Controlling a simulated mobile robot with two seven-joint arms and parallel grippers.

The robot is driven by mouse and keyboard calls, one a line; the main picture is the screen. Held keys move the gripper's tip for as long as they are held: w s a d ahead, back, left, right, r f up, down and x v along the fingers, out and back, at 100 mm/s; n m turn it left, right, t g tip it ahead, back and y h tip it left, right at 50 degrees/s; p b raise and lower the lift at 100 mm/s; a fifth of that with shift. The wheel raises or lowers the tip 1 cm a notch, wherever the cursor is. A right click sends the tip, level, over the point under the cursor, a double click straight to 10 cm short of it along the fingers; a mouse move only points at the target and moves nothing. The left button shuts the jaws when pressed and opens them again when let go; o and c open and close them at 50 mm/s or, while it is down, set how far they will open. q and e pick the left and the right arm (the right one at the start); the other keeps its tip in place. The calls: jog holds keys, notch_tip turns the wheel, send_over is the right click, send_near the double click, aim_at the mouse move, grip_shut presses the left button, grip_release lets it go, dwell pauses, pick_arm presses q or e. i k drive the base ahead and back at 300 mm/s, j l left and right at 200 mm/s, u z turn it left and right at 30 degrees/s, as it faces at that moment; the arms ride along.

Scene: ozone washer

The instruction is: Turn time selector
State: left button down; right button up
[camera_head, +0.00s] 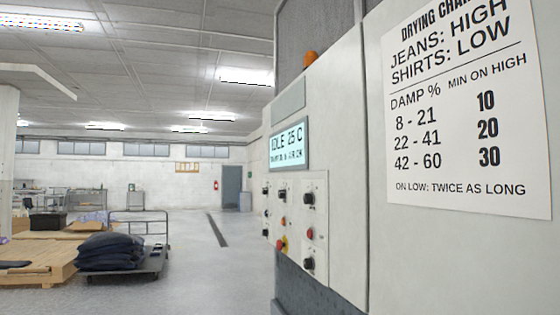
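A white control panel (296,222) is on the side of a large grey machine at the right of centre, seen at a steep angle. It carries several small black knobs, among them an upper right knob (309,198) and a lower right knob (308,263). The labels are too small to read, so I cannot tell which knob is the time selector. Red buttons and a red-and-yellow button (281,244) sit among them. A lit display (288,146) above the panel reads "IDLE 25 C", with a smaller blurred line below. Neither of my grippers is in view.
A drying chart (465,110) on the machine's near face fills the right side. An orange lamp (310,58) is above. A low cart (125,265) with stacked dark bags (108,251) and a wooden platform (40,262) stand left. The floor between cart and machine is clear.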

aim_at(281, 194)
jog(key=i+j+z, duration=0.15)
jog(key=j, duration=0.25)
jog(key=i+j+z, duration=0.15)
jog(key=j, duration=0.3)
jog(key=i+j+z, duration=0.1)
jog(key=j, duration=0.35)
jog(key=i+j+z, duration=0.15)
jog(key=j, duration=0.3)
jog(key=i+j+z, duration=0.15)
jog(key=j, duration=0.35)
jog(key=i+j+z, duration=0.15)
jog(key=j, duration=0.3)
jog(key=i+j+z, duration=0.1)
jog(key=z, duration=0.9)
jog(key=i+j+z, duration=0.1)
jog(key=j+z, duration=0.55)
jog(key=j, duration=0.2)
jog(key=i+j+z, duration=0.1)
jog(key=j+z, duration=0.25)
jog(key=j, duration=0.55)
